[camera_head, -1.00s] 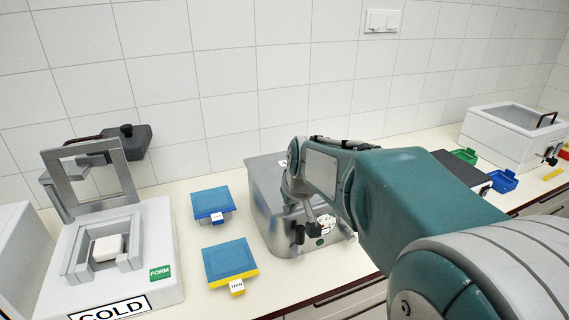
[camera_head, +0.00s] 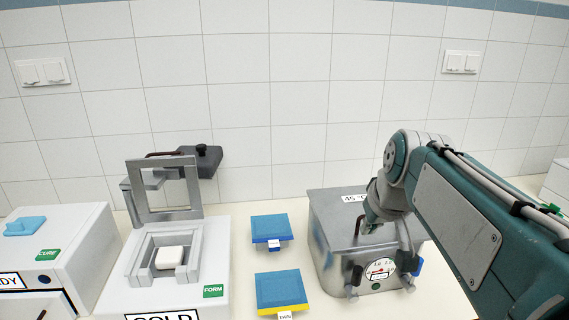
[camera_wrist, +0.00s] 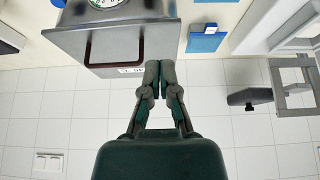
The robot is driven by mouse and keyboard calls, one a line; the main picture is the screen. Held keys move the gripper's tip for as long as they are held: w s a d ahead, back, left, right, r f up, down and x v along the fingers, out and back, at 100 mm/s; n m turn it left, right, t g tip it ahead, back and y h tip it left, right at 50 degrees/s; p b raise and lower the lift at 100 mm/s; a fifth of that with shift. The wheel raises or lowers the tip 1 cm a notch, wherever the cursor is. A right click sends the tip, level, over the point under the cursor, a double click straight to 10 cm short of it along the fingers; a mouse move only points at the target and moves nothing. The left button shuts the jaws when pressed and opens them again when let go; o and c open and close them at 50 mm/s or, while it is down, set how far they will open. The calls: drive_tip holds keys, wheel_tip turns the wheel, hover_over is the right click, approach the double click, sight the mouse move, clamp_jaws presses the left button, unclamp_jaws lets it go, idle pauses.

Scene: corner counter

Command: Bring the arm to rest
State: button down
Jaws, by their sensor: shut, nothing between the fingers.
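My gripper (camera_wrist: 160,72) is shut and empty in the wrist view, its two fingertips together. In that view it lies beside the metal box (camera_wrist: 165,40) with the dark brown lid handle (camera_wrist: 115,34), and I cannot tell its height above it. In the head view my arm comes in from the right, its wrist end in front of and above the same metal box (camera_head: 333,255), which is marked 45 °C and has a dial. The arm covers the right part of that box, and my fingertips are hard to make out there.
A white form press (camera_head: 200,270) with a raised frame and a white block (camera_head: 170,257) stands left. A blue-topped tray (camera_head: 270,228) and a yellow-edged one (camera_head: 281,290) lie between it and the metal box. A white cure box (camera_head: 85,255) stands far left. Tiled wall behind.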

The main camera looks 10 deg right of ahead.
drive_tip(key=s+a+f, duration=0.3)
drive_tip(key=s+f, duration=0.1)
drive_tip(key=s, duration=0.3)
drive_tip(key=s+a+f, duration=0.3)
drive_tip(key=s+f, duration=0.2)
drive_tip(key=s, duration=0.2)
drive_tip(key=shift+a+f, duration=0.3)
